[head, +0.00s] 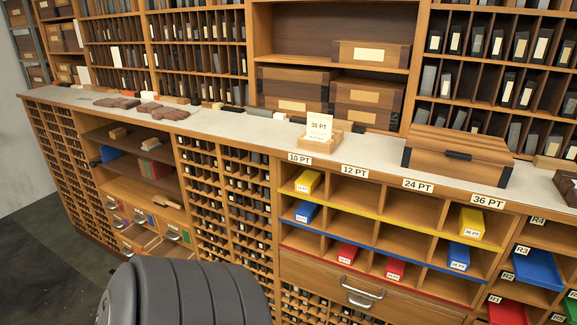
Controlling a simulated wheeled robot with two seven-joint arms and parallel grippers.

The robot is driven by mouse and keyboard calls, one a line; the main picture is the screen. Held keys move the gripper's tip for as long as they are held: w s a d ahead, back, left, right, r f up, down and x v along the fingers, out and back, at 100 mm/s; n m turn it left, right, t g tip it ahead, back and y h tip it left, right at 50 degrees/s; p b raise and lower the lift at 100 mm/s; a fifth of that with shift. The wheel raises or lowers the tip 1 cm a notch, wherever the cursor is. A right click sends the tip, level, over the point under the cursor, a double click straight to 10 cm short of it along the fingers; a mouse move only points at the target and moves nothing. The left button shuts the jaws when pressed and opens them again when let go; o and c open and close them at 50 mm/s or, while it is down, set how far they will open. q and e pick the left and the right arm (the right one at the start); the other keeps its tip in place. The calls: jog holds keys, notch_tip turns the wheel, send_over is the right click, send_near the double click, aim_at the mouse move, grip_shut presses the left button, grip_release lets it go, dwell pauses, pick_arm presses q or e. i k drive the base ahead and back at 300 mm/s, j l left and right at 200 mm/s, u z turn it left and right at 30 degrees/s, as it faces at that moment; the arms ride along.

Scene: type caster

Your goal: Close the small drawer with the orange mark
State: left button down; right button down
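A group of small wooden drawers (172,237) with metal handles and small coloured marks sits low in the cabinet at the left, below an open shelf. At least one drawer (138,236) in this group looks pulled out, with its inside partly showing. The marks are very small here, and I cannot tell for certain which one is orange. The lower drawers are partly hidden behind a dark grey rounded part of my own body at the bottom. No gripper fingers of either arm show.
A long grey countertop (235,125) runs above the drawers. It carries a wooden box (458,150) and a card holder (318,140). Right of centre are cubbies with coloured bins (472,223) and a wide drawer (345,283). Dark floor (40,262) is free at the lower left.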

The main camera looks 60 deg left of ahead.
aim_at(135, 239)
jog(key=u, duration=3.15)
jog(key=z, duration=0.15)
